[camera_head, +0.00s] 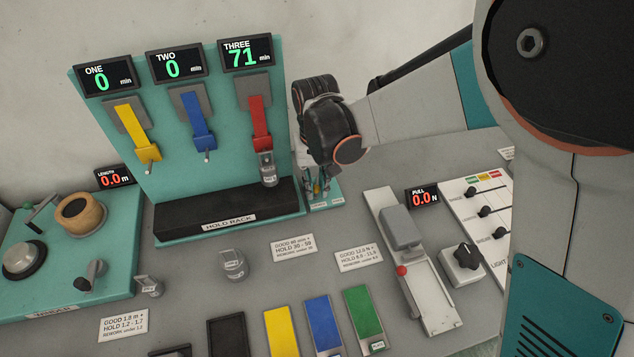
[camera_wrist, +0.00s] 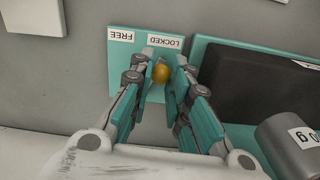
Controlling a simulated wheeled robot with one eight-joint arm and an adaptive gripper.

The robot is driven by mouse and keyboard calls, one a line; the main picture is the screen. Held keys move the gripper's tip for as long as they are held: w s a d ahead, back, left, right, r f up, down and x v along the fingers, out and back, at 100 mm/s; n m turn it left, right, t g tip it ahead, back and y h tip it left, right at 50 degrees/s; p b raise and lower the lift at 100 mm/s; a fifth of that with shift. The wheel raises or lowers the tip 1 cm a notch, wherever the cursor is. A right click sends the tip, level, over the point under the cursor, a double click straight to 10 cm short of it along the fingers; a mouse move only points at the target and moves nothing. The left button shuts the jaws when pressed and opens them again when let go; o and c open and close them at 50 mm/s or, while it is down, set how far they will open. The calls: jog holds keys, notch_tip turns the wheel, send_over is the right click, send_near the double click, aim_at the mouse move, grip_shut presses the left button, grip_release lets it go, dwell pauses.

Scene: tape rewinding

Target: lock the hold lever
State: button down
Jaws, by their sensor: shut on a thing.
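The hold lever's gold knob (camera_wrist: 160,73) shows in the wrist view, between my fingertips and just below the LOCKED label (camera_wrist: 165,42). The FREE label (camera_wrist: 127,36) is to its left on the same teal plate (camera_wrist: 119,72). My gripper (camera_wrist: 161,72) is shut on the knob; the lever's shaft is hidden. In the head view my gripper (camera_head: 318,188) points down at the small teal plate (camera_head: 325,203) at the right end of the hold rack (camera_head: 230,224).
Yellow (camera_head: 138,130), blue (camera_head: 197,120) and red (camera_head: 259,125) tapes hang on the teal board. A metal weight (camera_head: 268,170) hangs from the red tape. It stands close beside my gripper, at the lower right in the wrist view (camera_wrist: 290,145). A loose weight (camera_head: 233,264) stands on the grey table.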

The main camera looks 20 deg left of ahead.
aim_at(316, 186)
jog(key=c, duration=1.5)
grip_release()
jog(key=shift+r, duration=0.15)
notch_tip(316, 186, up, 12)
jog(key=shift+s+f, duration=0.1)
